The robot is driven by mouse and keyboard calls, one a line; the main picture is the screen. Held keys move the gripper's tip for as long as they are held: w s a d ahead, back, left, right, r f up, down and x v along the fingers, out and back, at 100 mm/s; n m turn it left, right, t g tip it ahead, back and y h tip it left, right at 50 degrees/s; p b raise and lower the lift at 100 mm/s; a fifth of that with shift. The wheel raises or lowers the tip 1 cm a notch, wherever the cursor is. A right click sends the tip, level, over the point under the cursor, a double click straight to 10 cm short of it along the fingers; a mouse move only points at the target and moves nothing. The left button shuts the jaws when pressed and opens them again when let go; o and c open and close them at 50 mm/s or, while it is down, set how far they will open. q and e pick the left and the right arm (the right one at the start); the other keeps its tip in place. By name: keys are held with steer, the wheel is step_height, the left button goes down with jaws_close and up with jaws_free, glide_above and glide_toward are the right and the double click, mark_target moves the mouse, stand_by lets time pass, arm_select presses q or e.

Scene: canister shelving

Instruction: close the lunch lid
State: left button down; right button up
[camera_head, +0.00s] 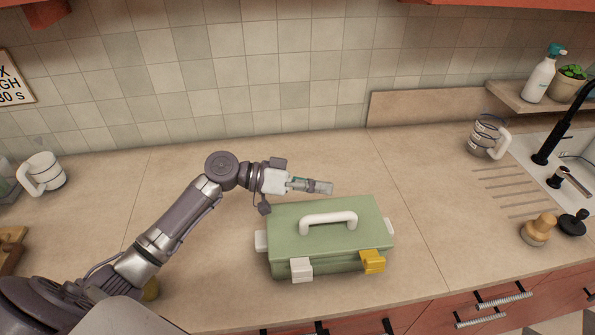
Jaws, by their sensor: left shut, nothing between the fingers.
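A green lunch box (330,262) stands on the counter in the middle of the head view. Its green lid (290,225) lies flat over the box and looks closed, with a white handle (328,216) on top. A white latch (301,270) and a yellow latch (373,261) are on its front. White parts stick out at its left and right sides. My left gripper (328,187) is shut and empty, just behind and above the lid's back edge. Whether it touches the lid I cannot tell. My right gripper is not in view.
A white mug (42,174) stands far left. At the right are a glass mug (487,137), stoppers (539,229) and a sink with a black faucet (562,127). A shelf holds a spray bottle (543,77) and a plant. The counter around the box is clear.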

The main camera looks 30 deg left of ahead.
mark_target(327, 218)
arm_select(q)
steer(key=shift+s+d+f+p, duration=0.15)
steer(key=shift+s+f+p, duration=0.1)
steer(key=shift+s+f, duration=0.25)
steer(key=shift+s+d+f+p, duration=0.1)
steer(key=shift+s+f+p, duration=0.15)
steer(key=shift+f, duration=0.3)
steer(key=shift+s+d+f, duration=0.1)
steer(key=shift+s+f, duration=0.25)
steer(key=shift+f, duration=0.1)
steer(key=shift+w, duration=0.1)
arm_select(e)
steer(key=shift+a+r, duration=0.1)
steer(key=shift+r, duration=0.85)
